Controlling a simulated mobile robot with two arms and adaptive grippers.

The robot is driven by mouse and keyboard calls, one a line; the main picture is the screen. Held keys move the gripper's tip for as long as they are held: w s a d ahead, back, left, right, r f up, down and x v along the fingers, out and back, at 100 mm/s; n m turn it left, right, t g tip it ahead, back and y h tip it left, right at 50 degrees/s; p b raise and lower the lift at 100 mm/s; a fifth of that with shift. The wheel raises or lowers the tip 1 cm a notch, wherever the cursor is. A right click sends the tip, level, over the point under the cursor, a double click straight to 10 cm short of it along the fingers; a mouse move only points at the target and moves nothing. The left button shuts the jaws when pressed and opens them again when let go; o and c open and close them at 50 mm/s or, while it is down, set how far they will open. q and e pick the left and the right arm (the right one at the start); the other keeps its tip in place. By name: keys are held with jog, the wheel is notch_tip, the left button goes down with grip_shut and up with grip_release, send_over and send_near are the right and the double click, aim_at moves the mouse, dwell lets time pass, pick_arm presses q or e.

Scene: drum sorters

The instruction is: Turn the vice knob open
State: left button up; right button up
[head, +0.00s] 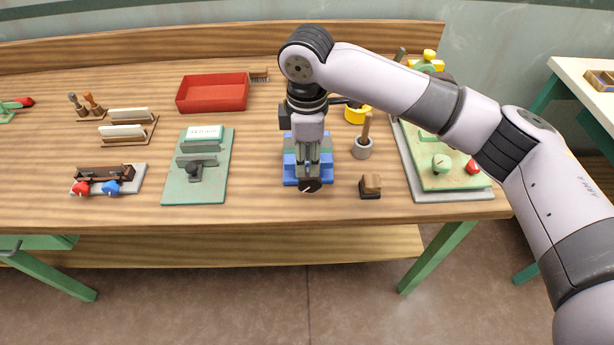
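A small vice (289,170) with a blue base and grey-green jaws stands on the wooden bench near its front edge. Its dark round knob (311,186) with a pale mark faces the front. My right gripper (308,174) points down over the vice, with its fingertips at the knob. The gripper hides much of the vice's middle. I cannot tell whether the fingers touch or grip the knob. My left gripper is not in view.
A green plate with a grey clamp (193,168) lies left of the vice. A red tray (212,93) is behind left. Bare bench lies between the green plate and the vice.

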aim_at(307, 176)
notch_tip(307, 176, down, 7)
jog(key=shift+f, duration=0.2)
jog(key=shift+c, duration=0.4)
grip_shut()
